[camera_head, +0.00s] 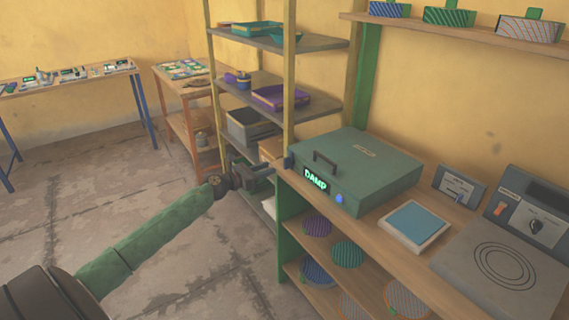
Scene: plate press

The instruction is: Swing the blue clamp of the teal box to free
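The teal box (365,168) sits closed on the wooden counter, with a dark handle (325,160) on its lid. Its front display (315,181) reads "DAMP", and a round blue button (339,198) is beside it. A small dark blue piece, which looks like the blue clamp (288,161), stands at the box's left end; its exact position is too small to tell. My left gripper (265,177) is just left of the box and clamp, apart from them. Its fingers look parted, with nothing between them. My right gripper is not in view.
A white-edged pad with a blue top (414,222) and a grey hotplate unit (505,265) are right of the box. A small grey switch box (459,186) stands behind. Patterned round things (347,253) lie on shelves below. A shelf rack (292,70) rises behind my gripper.

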